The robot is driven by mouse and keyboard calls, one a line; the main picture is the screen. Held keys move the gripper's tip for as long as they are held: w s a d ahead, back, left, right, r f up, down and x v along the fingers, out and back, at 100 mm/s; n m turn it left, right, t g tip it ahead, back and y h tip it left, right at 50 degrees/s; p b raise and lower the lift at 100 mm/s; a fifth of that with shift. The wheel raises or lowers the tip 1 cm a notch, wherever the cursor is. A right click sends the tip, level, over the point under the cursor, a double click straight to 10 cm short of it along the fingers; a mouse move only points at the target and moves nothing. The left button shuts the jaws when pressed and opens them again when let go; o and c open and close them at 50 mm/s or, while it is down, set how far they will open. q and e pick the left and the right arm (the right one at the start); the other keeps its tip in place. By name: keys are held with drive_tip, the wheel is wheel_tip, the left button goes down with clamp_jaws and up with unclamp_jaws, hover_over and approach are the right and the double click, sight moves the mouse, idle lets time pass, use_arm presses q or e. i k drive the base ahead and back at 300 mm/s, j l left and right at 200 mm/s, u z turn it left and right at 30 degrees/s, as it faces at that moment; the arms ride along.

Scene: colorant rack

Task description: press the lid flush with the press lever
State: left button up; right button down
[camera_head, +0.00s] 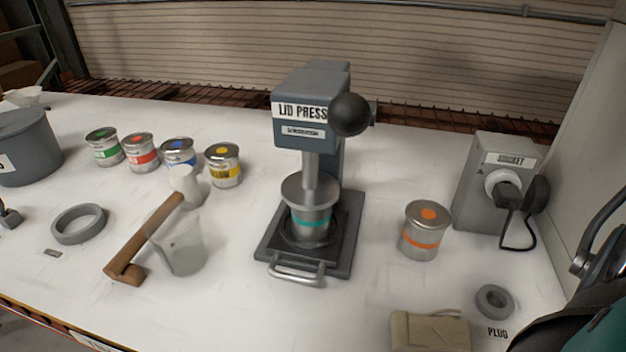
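The grey lid press (308,92) stands in the middle of the bench. Its press lever ends in a black ball knob (350,115) at the right front of the head. A metal can with a teal band (311,224) stands upright on the black press base (340,262). The round press plate (309,187) is down over the can, seemingly touching it. The plate hides the lid, so its seating cannot be seen. A dark piece at the right edge may be part of my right arm.
Several paint cans (223,166) stand back left. Bare bench lies before the press.

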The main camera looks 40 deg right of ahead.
sight(348, 115)
drive_tip(key=k+j, duration=0.75)
drive_tip(key=j, duration=0.25)
drive_tip(key=k+j, duration=0.4)
drive_tip(key=j, duration=0.1)
